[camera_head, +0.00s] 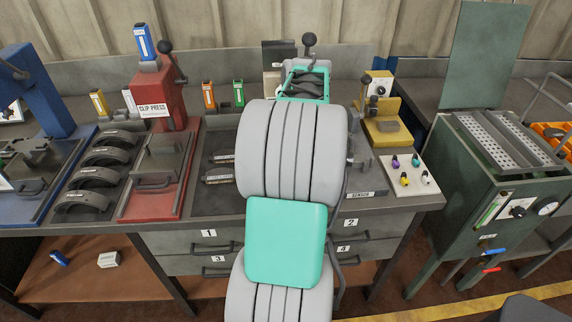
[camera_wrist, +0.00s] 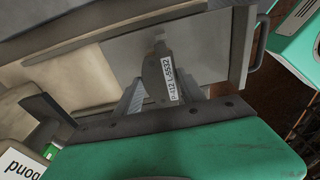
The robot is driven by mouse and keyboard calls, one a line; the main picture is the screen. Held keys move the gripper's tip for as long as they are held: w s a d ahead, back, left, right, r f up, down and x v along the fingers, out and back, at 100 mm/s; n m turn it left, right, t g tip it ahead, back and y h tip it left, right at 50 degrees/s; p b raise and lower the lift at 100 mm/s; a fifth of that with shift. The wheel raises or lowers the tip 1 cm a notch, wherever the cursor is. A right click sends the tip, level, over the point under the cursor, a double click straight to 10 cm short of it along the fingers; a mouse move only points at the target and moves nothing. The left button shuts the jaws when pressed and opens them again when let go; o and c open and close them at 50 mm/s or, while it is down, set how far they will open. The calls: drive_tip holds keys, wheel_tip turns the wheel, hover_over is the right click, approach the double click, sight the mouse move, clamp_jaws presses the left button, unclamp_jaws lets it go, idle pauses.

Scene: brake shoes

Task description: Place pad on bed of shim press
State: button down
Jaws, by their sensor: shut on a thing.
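In the wrist view my gripper (camera_wrist: 164,92) is shut on a grey pad (camera_wrist: 154,68), which carries a white printed label. The pad stands out between the two grey fingers, above a pale grey surface. In the head view my own grey and teal arm covers the gripper and the held pad. A grey press with a black ball knob (camera_head: 309,39) stands behind my arm and is mostly hidden. I cannot read its name or see its bed, so I cannot tell if it is the shim press. Two dark labelled pads (camera_head: 219,178) lie on the bench left of my arm.
A red clip press (camera_head: 153,108) stands at left, with curved brake shoes (camera_head: 102,157) beside it. A yellow fixture (camera_head: 380,118) and a white tray (camera_head: 415,176) with coloured knobs are right of my arm. A green cabinet machine (camera_head: 493,165) stands further right.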

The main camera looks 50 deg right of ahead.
drive_tip(key=shift+f, duration=0.8)
drive_tip(key=shift+f, duration=0.25)
drive_tip(key=c, duration=0.7)
unclamp_jaws()
drive_tip(key=shift+a, duration=0.1)
drive_tip(key=shift+r, duration=0.1)
